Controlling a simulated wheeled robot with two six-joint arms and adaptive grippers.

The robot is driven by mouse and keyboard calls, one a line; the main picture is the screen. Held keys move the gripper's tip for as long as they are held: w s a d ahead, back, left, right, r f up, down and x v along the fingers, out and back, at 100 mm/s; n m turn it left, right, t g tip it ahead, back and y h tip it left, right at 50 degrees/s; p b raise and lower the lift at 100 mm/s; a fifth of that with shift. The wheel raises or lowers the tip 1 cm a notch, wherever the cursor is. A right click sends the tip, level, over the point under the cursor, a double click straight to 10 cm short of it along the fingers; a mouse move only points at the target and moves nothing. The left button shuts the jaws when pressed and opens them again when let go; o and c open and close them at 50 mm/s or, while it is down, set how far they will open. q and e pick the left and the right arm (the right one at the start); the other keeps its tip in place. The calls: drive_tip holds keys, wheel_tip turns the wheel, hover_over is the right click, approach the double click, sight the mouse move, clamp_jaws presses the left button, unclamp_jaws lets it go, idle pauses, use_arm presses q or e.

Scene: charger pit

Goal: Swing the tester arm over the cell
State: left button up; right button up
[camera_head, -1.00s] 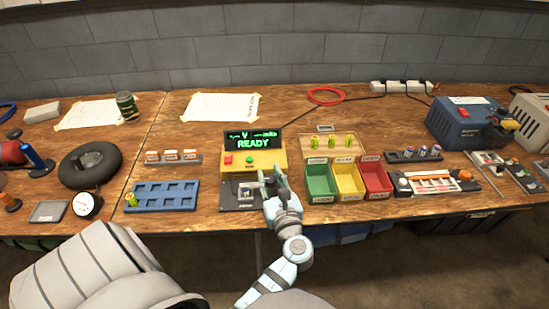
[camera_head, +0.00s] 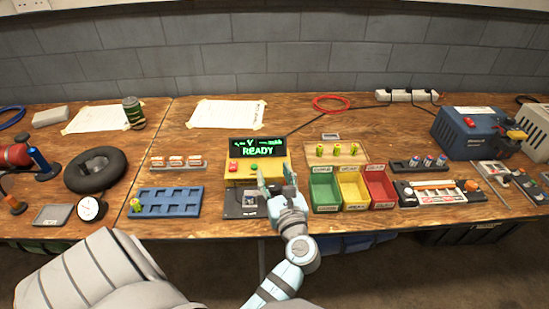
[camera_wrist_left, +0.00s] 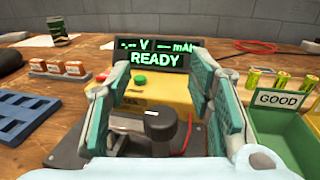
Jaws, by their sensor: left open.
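The tester (camera_head: 240,170) is a yellow box on a dark base, with a display reading "READY", a red button and a green button. Its tester arm (camera_wrist_left: 175,118) is a dark lever with a grey end, low in front of the yellow box in the left wrist view. My left gripper (camera_head: 275,183) is open at the tester's front right. In the left wrist view its fingers (camera_wrist_left: 155,95) stand on either side of the tester arm, with gaps. I cannot tell whether a cell lies under the arm. My right gripper is not in view.
A blue tray (camera_head: 183,209) lies left of the tester, with a yellow-green cell (camera_head: 135,209) at its corner. Green (camera_head: 324,184), yellow (camera_head: 352,205) and red bins stand close on the right. A rack with several orange-and-white cells (camera_head: 177,162) stands behind the tray.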

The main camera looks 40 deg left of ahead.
sight(274, 185)
use_arm(q)
wheel_tip(274, 185, up, 7)
drive_tip(key=shift+f, duration=0.15)
drive_tip(key=shift+f, duration=0.1)
idle(0.3)
